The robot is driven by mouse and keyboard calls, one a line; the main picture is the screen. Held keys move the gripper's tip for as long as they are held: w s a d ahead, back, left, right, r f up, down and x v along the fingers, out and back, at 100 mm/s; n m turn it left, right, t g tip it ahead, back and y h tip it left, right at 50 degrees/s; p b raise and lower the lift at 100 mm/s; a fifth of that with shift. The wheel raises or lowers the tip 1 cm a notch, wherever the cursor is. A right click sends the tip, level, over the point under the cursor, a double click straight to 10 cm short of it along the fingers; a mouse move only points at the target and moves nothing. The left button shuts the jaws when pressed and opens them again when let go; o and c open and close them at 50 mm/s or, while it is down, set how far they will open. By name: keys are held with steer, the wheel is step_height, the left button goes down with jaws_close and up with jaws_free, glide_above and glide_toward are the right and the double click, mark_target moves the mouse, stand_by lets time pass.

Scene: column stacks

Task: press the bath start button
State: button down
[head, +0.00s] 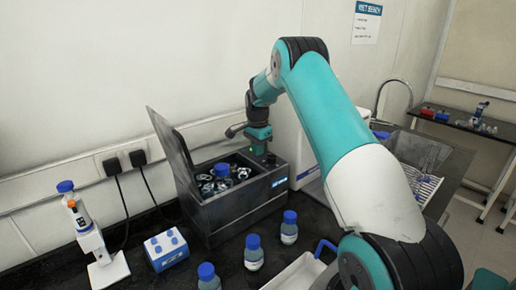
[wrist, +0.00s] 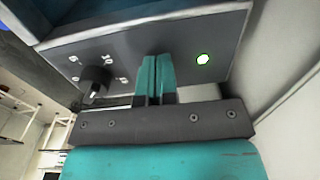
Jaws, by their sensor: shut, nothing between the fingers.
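A round white spot with a bright green rim (wrist: 203,59) glows on the panel, right of my fingers. A black dial (wrist: 95,80) with small marks around it sits to their left. I make out no separate start button; the fingers hide part of the panel. My gripper (wrist: 155,62) is shut and empty, its tips over the panel between dial and light. In the head view my gripper (head: 266,150) is at the bath's right end.
Blue-capped bottles (head: 254,253) stand in front of the bath. A blue and white block (head: 166,249) and a white stand (head: 93,243) are at the left. A white tray (head: 296,274) lies at front. A white box is behind the arm, with a sink to the right.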

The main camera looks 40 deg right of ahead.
steer(key=shift+s+a+f, duration=0.1)
steer(key=shift+s+f, duration=0.1)
steer(key=shift+f, duration=0.2)
steer(key=shift+r+p, duration=0.35)
step_height(320, 180, up, 14)
steer(key=b, duration=0.1)
steer(key=shift+w, duration=0.15)
steer(key=shift+r, duration=0.1)
steer(key=shift+a, duration=0.15)
